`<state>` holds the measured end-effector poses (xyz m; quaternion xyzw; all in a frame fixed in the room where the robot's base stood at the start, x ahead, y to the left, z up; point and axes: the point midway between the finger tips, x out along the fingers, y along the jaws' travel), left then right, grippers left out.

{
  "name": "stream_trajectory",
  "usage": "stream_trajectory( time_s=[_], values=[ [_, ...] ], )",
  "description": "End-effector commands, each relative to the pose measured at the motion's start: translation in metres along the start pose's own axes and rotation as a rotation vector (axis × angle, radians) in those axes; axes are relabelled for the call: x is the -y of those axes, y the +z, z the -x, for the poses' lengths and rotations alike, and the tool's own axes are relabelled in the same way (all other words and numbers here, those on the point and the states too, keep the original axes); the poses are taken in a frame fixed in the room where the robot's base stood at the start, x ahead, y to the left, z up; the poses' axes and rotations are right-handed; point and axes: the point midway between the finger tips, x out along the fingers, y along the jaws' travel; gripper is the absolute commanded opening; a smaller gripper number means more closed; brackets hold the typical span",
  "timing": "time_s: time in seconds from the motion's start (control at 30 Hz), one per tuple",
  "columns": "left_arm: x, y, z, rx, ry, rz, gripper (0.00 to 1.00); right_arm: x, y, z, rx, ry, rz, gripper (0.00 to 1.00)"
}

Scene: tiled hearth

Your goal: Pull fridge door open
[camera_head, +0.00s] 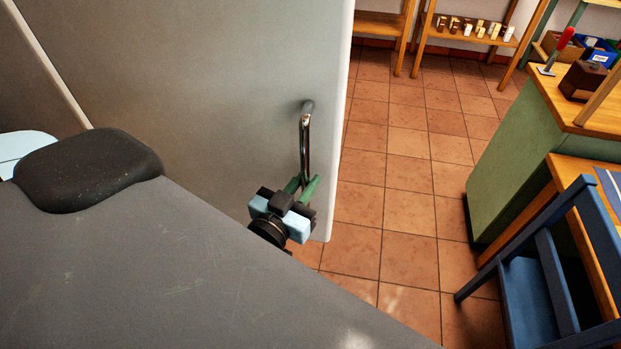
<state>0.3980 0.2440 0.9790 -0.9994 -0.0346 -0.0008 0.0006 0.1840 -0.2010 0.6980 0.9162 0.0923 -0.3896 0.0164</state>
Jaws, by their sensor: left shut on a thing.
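The fridge door (220,90) is a large grey panel with a pale rounded edge, filling the upper left of the head view. Its handle (306,135) is a shiny vertical metal bar near the door's right edge. My left gripper (304,186) has green fingers and is shut on the lower part of the handle. Its black and light blue body sits just below, in front of the door's lower right corner. Most of my left arm is hidden behind a dark grey surface in the foreground. I cannot tell how far the door stands open. My right gripper is not in view.
Clear terracotta tile floor (385,190) lies right of the door. A blue chair (535,290) and a green counter with a wooden top (510,150) stand at the right. A wooden shelf (465,40) with small items stands at the back.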

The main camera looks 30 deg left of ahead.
Motion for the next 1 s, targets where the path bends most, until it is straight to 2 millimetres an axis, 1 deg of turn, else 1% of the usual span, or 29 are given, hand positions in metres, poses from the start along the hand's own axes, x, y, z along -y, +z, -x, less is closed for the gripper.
stream_trajectory(
  time_s=[0.03, 0.3, 0.73, 0.77, 0.8, 1.0],
  values=[
    [0.0014, 0.0033, 0.0025, 0.01, 0.0, -0.002, 0.0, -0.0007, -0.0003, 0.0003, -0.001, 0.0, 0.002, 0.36],
    [0.0032, 0.0024, 0.0075, 0.009, 0.009, 0.0, 0.0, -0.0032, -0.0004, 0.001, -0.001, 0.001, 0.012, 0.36],
    [0.0029, 0.0019, 0.0079, 0.007, 0.011, 0.001, 0.0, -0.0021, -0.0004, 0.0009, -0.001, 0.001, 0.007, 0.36],
    [0.0029, 0.0019, 0.0079, 0.007, 0.011, 0.001, 0.2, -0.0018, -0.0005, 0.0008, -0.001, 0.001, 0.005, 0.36],
    [0.0028, 0.0018, 0.0079, 0.007, 0.011, 0.001, 0.22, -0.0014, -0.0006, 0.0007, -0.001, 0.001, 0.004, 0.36],
    [0.0028, 0.0005, 0.0077, 0.004, 0.011, 0.001, 0.22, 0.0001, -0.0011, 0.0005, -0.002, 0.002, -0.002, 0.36]
  ],
)
